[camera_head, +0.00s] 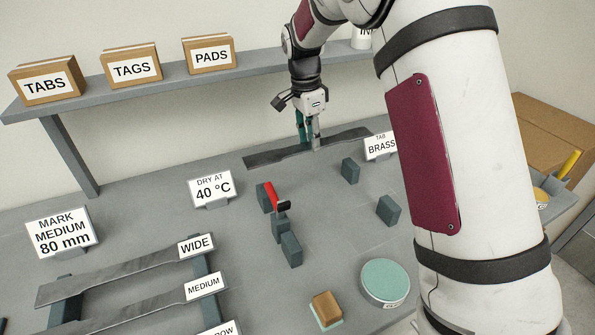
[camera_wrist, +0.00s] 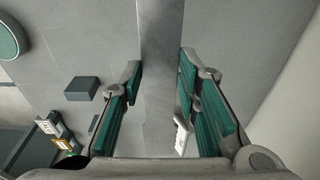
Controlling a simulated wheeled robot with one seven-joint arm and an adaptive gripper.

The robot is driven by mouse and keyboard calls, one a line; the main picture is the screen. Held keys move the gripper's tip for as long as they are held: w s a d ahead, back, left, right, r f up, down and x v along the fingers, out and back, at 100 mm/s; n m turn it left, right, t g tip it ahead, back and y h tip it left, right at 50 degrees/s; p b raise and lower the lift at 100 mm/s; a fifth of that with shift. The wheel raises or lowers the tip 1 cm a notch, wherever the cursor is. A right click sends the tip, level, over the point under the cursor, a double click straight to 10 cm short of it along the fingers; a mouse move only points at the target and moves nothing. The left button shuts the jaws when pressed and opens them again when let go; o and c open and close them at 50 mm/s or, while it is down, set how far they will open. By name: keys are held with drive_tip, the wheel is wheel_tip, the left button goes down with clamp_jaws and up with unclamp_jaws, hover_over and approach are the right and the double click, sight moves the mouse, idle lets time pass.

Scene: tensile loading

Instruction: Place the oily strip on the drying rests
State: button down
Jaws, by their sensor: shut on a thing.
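My gripper (camera_head: 308,141) is shut on a grey metal strip with wide ends and a narrower middle (camera_head: 265,158), near the back of the bench. The strip runs left to right in the head view. In the wrist view the strip (camera_wrist: 160,30) passes between the fingers (camera_wrist: 160,75). I cannot tell how far it is above the bench, or whether it is oily. Dark blocks, likely the drying rests, stand in front of it: two apart at right (camera_head: 350,171) (camera_head: 388,210), and several in a row (camera_head: 291,250) near the "DRY AT 40 °C" sign (camera_head: 212,189).
A red-handled tool (camera_head: 272,196) leans at the block row. Wide and medium strips (camera_head: 110,275) lie on a rack at left. A round teal pad (camera_head: 385,281) and a small brown block (camera_head: 326,306) are in front. A "TAB BRASS" sign (camera_head: 380,145) stands by the strip's right end.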

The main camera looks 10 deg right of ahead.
drive_tip(key=shift+f+p, duration=0.5)
drive_tip(key=shift+f, duration=4.25)
drive_tip(key=shift+f, duration=0.1)
drive_tip(key=c, duration=1.2)
unclamp_jaws()
